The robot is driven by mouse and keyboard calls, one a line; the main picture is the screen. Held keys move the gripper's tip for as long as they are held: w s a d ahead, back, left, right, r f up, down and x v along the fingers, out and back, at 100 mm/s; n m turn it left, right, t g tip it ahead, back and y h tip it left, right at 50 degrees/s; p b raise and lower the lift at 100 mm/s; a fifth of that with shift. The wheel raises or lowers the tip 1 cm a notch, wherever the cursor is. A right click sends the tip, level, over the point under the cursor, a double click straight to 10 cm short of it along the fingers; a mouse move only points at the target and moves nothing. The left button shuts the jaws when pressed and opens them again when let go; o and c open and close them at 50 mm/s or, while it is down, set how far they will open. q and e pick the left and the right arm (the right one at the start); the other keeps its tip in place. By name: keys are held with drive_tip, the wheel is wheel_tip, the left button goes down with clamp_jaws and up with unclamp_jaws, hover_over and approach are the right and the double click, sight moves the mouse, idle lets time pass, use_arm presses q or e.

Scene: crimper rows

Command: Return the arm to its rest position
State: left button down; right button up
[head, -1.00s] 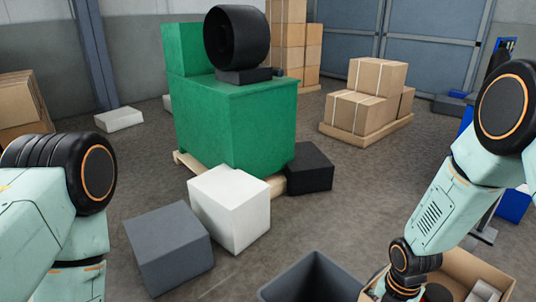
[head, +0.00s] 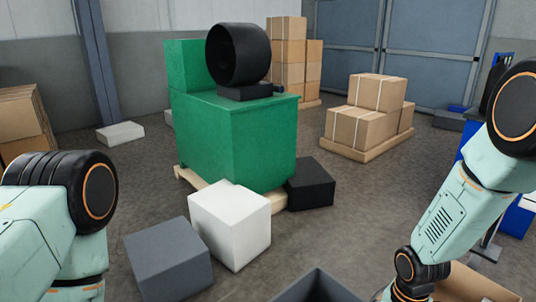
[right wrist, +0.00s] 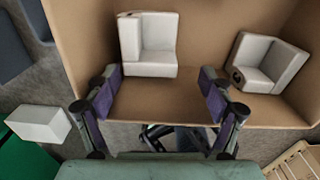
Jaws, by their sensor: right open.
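My right arm (head: 450,215) reaches down at the right of the head view, and its gripper is below the picture edge there. In the right wrist view my right gripper (right wrist: 158,88) is open, its fingers wide apart with nothing between them. It is over a cardboard box (right wrist: 85,35), whose edge also shows in the head view (head: 482,284). Inside the box are two white angular parts, one (right wrist: 147,45) near the left finger and one (right wrist: 270,62) at the right. My left arm (head: 50,225) shows at the left of the head view; its gripper is out of view.
A grey bin (head: 318,288) stands beside the cardboard box. A white block (head: 230,225), a grey block (head: 168,258) and a black block (head: 310,183) lie on the floor by the green cabinet (head: 235,140). Strapped cartons (head: 362,125) stand on a pallet behind.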

wheel_tip(320, 180, up, 10)
drive_tip(key=f, duration=0.1)
wheel_tip(320, 180, down, 12)
drive_tip(key=shift+s, duration=0.1)
wheel_tip(320, 180, up, 14)
drive_tip(key=p, duration=0.9)
idle(0.6)
